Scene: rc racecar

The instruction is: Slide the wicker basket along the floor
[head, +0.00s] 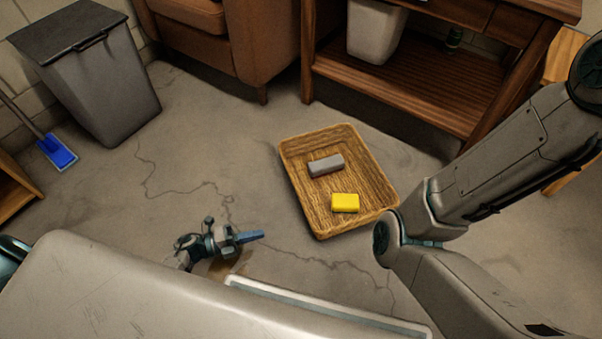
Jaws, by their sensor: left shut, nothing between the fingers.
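The wicker basket (294,184) is a shallow, rectangular tan tray on the concrete floor, a little right of centre. A grey block (326,165) and a yellow sponge (345,203) with a green underside lie in it. My left gripper (262,235) is low near the floor, left of the basket's near corner. Its fingers are shut and empty, pointing right towards the basket, with a gap between them and its wall. My right arm comes in from the right, close to the basket's right near corner in the picture. My right gripper is out of view.
A brown armchair (245,50) and a wooden table (400,95) with a lower shelf and a white bin (375,30) are behind the basket. Cracked floor left of the basket is clear.

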